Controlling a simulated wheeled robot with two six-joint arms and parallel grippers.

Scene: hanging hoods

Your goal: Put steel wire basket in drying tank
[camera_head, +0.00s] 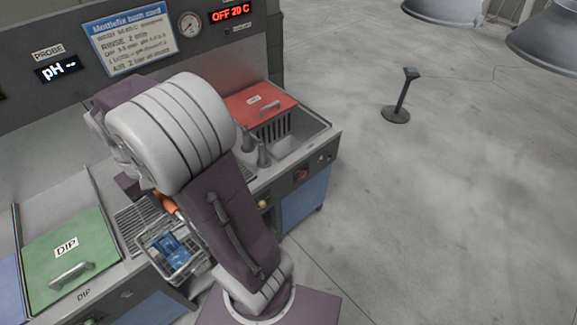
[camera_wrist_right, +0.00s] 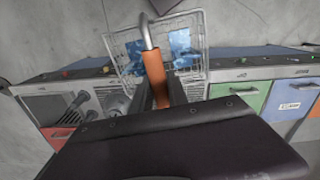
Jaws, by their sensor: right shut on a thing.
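The steel wire basket (camera_head: 190,275) has blue parts inside and an orange-sleeved handle (camera_head: 167,203). My right gripper (camera_wrist_right: 158,92) is shut on this handle, which rises across the middle of the right wrist view. The basket (camera_wrist_right: 122,47) shows just beyond the gripper. In the head view it appears beside the slatted grate (camera_head: 137,215), right of the green DIP lid; its height above the counter is unclear. My right arm covers part of it. A tank with a red lid (camera_head: 258,101) stands farther right, partly uncovered; its label is too small to read. My left gripper is out of view.
A green DIP lid (camera_head: 70,250) with a handle covers the tank at left. Dark nozzle-like fittings (camera_head: 262,153) stand beside the red-lidded tank. A panel with a gauge (camera_head: 190,24) backs the counter. A black floor stand (camera_head: 400,98) stands on open floor; grey hoods (camera_head: 548,42) hang upper right.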

